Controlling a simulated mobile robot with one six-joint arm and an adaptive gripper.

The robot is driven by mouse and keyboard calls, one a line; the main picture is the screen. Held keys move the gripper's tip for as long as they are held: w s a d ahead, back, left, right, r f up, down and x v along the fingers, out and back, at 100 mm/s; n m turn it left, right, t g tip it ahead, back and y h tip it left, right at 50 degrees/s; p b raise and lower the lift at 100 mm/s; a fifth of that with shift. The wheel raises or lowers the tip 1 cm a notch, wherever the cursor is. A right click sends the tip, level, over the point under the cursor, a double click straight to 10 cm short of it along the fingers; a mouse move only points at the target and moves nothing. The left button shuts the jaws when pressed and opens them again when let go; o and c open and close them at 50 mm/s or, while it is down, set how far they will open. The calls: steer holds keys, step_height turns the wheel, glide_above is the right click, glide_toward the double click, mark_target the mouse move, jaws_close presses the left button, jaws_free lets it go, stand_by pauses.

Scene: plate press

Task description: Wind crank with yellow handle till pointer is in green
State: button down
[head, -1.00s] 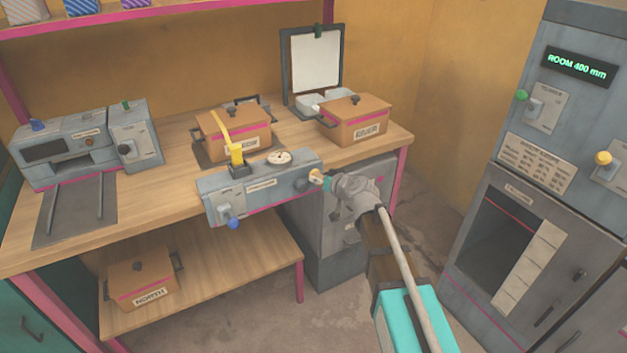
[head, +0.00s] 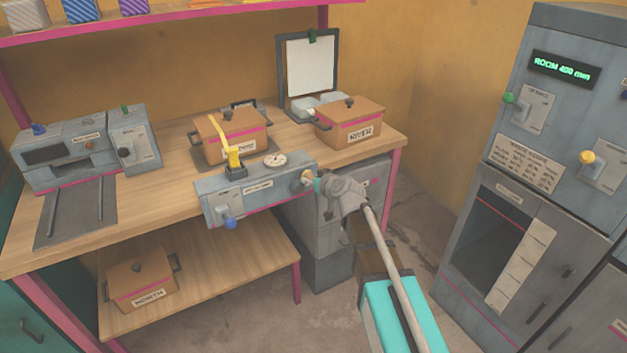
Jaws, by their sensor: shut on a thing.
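The grey press unit (head: 270,197) sits at the front edge of the wooden bench. A round dial (head: 275,160) is on its top; its pointer and any green zone are too small to read. At its right end is the crank (head: 307,177), a small yellowish part mostly covered by my gripper. My gripper (head: 316,184) is shut on the crank handle, reaching in from the lower right.
Orange lidded boxes (head: 231,140) and (head: 348,124) stand behind the unit. A grey machine (head: 75,150) is at left. Another box (head: 140,283) is on the lower shelf. A tall grey cabinet (head: 560,130) stands at right. Floor between bench and cabinet is open.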

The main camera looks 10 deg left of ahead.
steer(key=shift+a, duration=0.1)
steer(key=shift+c, duration=1.5)
jaws_free()
steer(key=shift+w, duration=0.1)
